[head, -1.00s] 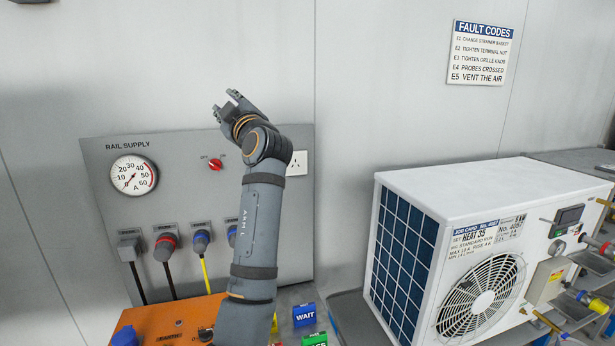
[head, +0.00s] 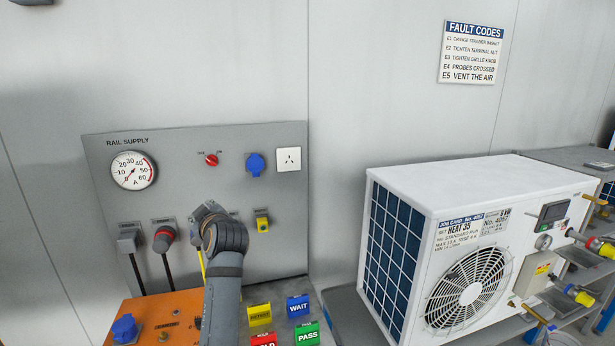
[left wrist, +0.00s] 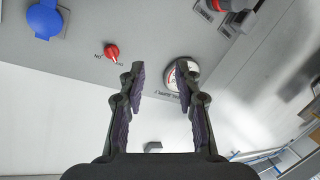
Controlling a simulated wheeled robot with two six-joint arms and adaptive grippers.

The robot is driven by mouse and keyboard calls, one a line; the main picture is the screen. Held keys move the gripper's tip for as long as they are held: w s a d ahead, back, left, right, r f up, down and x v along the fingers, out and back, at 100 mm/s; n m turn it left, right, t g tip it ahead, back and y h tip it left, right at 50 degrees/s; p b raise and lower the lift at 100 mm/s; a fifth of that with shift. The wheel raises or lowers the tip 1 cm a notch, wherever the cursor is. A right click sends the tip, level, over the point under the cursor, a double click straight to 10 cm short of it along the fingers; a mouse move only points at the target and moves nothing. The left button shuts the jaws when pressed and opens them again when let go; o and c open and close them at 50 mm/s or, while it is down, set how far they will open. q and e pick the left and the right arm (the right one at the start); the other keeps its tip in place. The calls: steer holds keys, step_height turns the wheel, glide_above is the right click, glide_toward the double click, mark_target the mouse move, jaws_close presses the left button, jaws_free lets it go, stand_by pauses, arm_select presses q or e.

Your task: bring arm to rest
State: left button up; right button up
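My left arm (head: 222,290) rises from the bottom of the head view, with its wrist in front of the lower part of the grey rail supply panel (head: 210,142). In the head view the fingers are mostly hidden by the wrist. In the left wrist view my left gripper (left wrist: 161,70) is open, with its two fingers apart and nothing between them. It points toward the panel, where the round gauge (left wrist: 180,75), red switch (left wrist: 112,52) and blue socket (left wrist: 45,18) show. My right gripper is in neither view.
A white pump unit (head: 500,180) stands on the bench at right. WAIT (head: 299,307) and PASS (head: 307,334) blocks and an orange box (head: 165,310) sit below the panel.

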arm_select(q)
steer(key=s+a+f+m+g+h, duration=0.1)
steer(key=s+f+m+g, duration=0.1)
steer(key=s+f, duration=0.45)
steer(key=s+a+f+m+g+h, duration=0.15)
steer(key=s+f, duration=0.25)
steer(key=f, duration=0.6)
steer(key=s+a+f+m+g+h, duration=0.1)
steer(key=s+f+m, duration=0.3)
steer(key=f, duration=0.5)
steer(key=s+d+f+m+g+h, duration=0.25)
steer(key=s+f, duration=0.25)
steer(key=s, duration=0.7)
steer(key=s+d+f+m+g+h, duration=0.2)
steer(key=s+d+f+m+g, duration=0.15)
steer(key=s, duration=0.85)
steer(key=s+a+f+b+x, duration=0.1)
steer(key=s+b+x, duration=0.2)
steer(key=x, duration=1.2)
steer(key=s+a+f+b+x, duration=0.1)
steer(key=s+b+x, duration=0.3)
steer(key=x, duration=1.1)
steer(key=s+a+f+g+b, duration=0.1)
steer(key=s+f+b, duration=0.4)
steer(key=s+f, duration=1.5)
step_height(320, 180, down, 4)
steer(key=shift+s+f, duration=0.15)
steer(key=shift+f, duration=0.05)
